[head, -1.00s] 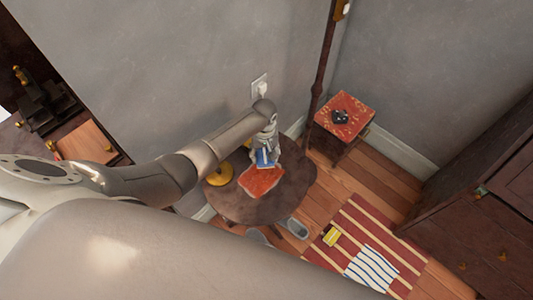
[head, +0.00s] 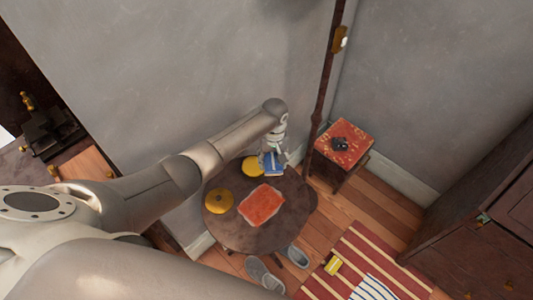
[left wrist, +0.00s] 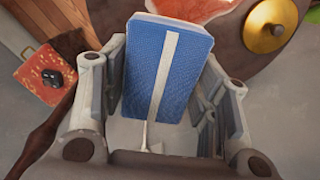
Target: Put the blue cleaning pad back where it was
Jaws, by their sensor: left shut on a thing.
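The blue cleaning pad (head: 274,167) is in my left gripper (head: 275,155), near the back edge of the round dark table (head: 238,236). In the left wrist view the pad (left wrist: 150,72) is blue with a pale strip down its face, and the fingers of my left gripper (left wrist: 165,70) stand on both sides of it. The head view does not clearly show whether the pad touches the table. My right gripper is not in view.
The table holds a red-orange flat thing (head: 261,206) and two yellow round things, one at the left (head: 218,201) and one behind (head: 252,166). A red-topped stool (head: 352,143) stands at right. Slippers (head: 297,256) and a striped rug (head: 350,262) lie on the floor.

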